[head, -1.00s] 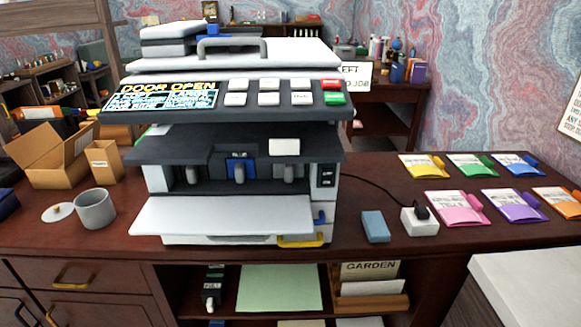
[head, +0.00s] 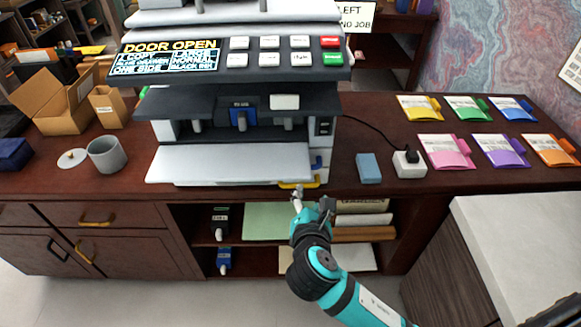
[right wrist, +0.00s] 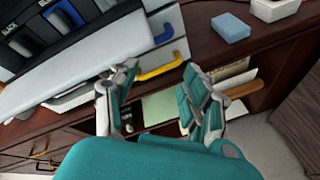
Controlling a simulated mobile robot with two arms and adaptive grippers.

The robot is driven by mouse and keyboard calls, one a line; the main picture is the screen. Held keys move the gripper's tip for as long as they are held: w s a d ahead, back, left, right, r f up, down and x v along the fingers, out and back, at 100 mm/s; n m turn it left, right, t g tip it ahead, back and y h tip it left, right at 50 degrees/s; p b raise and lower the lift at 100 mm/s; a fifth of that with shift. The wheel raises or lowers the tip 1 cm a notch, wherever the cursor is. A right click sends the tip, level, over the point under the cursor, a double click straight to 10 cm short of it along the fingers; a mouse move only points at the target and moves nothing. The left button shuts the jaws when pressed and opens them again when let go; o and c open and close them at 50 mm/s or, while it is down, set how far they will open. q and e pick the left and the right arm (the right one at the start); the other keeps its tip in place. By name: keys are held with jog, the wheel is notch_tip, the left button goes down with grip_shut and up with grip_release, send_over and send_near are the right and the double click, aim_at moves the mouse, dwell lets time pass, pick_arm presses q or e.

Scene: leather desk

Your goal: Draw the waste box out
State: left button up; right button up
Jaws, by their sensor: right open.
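The copier (head: 330,150) stands on the desk with its front door open; its display reads "DOOR OPEN". A yellow handle (head: 299,184) sits low at its front right, below a blue handle (head: 317,163). No label shows which part is the waste box. My right gripper (head: 312,200) is just in front of the yellow handle, partly over it. In the right wrist view the open, empty fingers (right wrist: 160,82) point at the yellow handle (right wrist: 162,68), which lies just beyond and between their tips. My left gripper is not in view.
A white tray flap (head: 230,163) juts out left of the handles. A blue block (head: 368,168) and a white plug box (head: 409,165) lie to the right. Open shelves are below the desk edge. A pale counter (head: 520,240) stands at the right.

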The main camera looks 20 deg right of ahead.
jog(key=w+a+r+n+t, duration=0.3)
jog(key=w+r+n+t, duration=0.1)
jog(key=r+n, duration=0.35)
jog(key=p, duration=0.1)
send_near(289, 119)
jog(key=shift+n, duration=0.45)
jog(key=x, duration=0.9)
jog(key=shift+w+d, duration=0.1)
jog(key=shift+w, duration=0.25)
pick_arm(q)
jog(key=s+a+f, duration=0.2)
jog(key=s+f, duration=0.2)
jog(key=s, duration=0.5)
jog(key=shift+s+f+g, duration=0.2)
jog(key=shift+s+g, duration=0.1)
pick_arm(e)
grip_shut()
